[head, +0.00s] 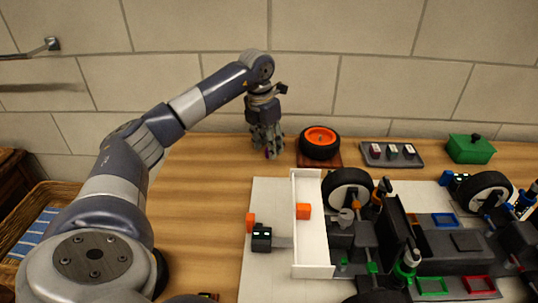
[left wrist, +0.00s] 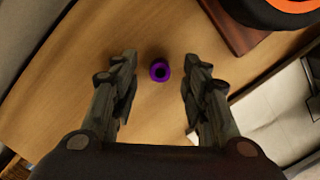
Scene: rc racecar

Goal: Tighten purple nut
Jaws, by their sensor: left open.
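The purple nut (left wrist: 160,71) lies on the wooden table and shows as a small ring with a dark hole in the left wrist view. In the head view only a bit of purple shows below the gripper. My left gripper (head: 267,150) points down at the back of the table, left of the orange wheel. In the left wrist view its two fingers (left wrist: 158,95) are open, one on each side of the nut, with gaps between. Whether the fingertips are down at the nut's height I cannot tell. My right gripper is not in view.
A wheel with an orange rim (head: 320,141) rests on a brown block right of the gripper. A grey tray (head: 372,161) and a green box (head: 470,149) stand further right. The car chassis (head: 450,243) fills the front right. Bare wood lies at left.

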